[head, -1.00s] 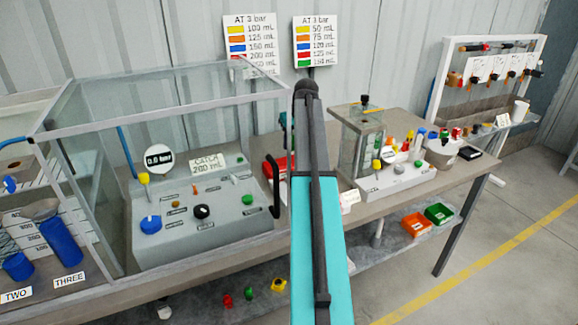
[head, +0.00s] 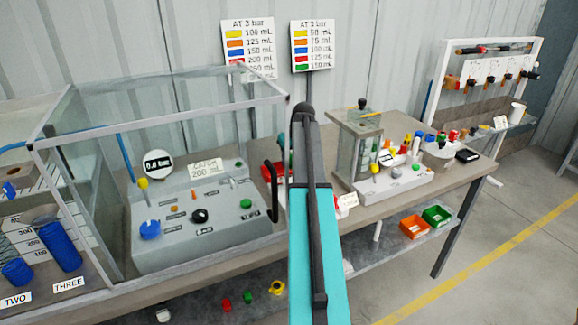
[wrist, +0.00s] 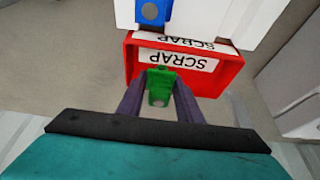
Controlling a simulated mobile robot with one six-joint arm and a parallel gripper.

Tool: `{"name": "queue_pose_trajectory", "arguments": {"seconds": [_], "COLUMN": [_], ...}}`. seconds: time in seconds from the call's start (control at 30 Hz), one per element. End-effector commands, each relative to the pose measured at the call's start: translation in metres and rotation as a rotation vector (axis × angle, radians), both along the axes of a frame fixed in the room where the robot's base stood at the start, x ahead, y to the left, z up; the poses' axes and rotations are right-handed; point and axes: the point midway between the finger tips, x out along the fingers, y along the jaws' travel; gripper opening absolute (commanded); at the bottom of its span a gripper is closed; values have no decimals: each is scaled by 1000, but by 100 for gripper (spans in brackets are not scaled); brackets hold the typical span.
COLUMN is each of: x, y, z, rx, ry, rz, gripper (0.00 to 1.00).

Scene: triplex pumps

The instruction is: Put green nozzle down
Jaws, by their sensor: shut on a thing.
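My gripper (wrist: 160,96) is shut on the green nozzle (wrist: 160,80) in the wrist view, with one dark finger on each side. The nozzle shows in front of a red box (wrist: 214,84) labelled SCRAP. I cannot tell whether the nozzle touches the box. Part of a red box (head: 272,172) shows there just left of my arm on the bench.
A blue part (wrist: 152,12) on a white block sits by the box in the wrist view. In the head view, a glass-walled enclosure (head: 165,97) stands left of my arm and a clear tank rig (head: 357,150) right of it. Small red, green and yellow parts lie on the lower shelf.

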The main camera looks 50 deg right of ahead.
Motion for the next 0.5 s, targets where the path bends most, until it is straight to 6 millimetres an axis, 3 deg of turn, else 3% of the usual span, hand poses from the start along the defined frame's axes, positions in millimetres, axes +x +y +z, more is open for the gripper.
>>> {"name": "queue_pose_trajectory", "arguments": {"seconds": [0.2,0.5], "x": [-1,-1], "y": [0,-1], "z": [-19,-22], "rx": [0,0], "ry": [0,0], "rz": [-1,-1], "gripper": [6,6]}}
